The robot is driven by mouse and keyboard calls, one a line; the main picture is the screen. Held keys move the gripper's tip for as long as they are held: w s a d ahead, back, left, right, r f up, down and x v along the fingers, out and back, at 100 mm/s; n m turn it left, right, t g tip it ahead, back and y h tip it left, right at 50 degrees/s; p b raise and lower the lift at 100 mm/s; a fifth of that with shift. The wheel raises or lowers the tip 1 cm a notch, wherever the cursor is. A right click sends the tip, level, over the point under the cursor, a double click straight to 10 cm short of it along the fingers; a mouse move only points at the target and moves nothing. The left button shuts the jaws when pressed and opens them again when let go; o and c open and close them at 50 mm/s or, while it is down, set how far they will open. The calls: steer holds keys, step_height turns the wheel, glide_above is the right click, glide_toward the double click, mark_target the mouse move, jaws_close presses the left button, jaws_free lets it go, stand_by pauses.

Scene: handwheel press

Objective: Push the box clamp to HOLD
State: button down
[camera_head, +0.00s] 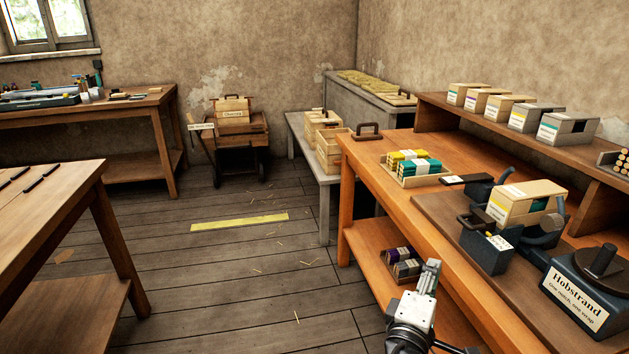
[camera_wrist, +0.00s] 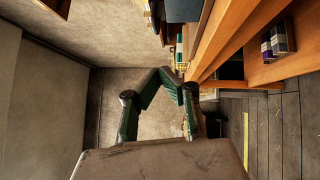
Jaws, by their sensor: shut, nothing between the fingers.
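The box clamp (camera_head: 487,251) is a dark metal unit with a small pale label on the brown board of the orange workbench. A cream box (camera_head: 527,202) with a yellow-marked label sits in the dark holder beside it. A dark handle stands at the clamp's top left; its setting is too small to read. My gripper (camera_head: 429,276) is shut and empty, pointing up in front of the bench, left of and below the clamp, apart from it. In the wrist view my gripper's fingers (camera_wrist: 164,76) meet at their tips; the clamp cannot be made out there.
A dark "Hobstrand" block (camera_head: 585,291) with a knob stands right of the clamp. A tray of yellow and green bundles (camera_head: 417,168) lies farther back. Several boxes (camera_head: 509,107) line the raised shelf. The lower shelf holds dark bundles (camera_head: 402,262).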

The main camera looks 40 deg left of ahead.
steer(key=shift+s+a+r+y, duration=0.15)
steer(key=shift+s+a+y, duration=0.15)
steer(key=shift+s, duration=0.1)
steer(key=b, duration=0.1)
glide_toward(459, 221)
steer(key=w+a, duration=0.2)
steer(key=a, duration=0.2)
steer(key=shift+w+d+r+b, duration=0.15)
steer(key=shift+w+d, duration=0.25)
steer(key=shift+w, duration=0.3)
steer(key=shift+w+d+r+b, duration=0.15)
steer(key=shift+w+d, duration=0.25)
steer(key=shift+w, duration=0.3)
steer(key=shift+w+d+r+b, duration=0.15)
steer(key=shift+w+d, duration=0.3)
steer(key=shift+w, duration=0.3)
steer(key=shift+f, duration=0.1)
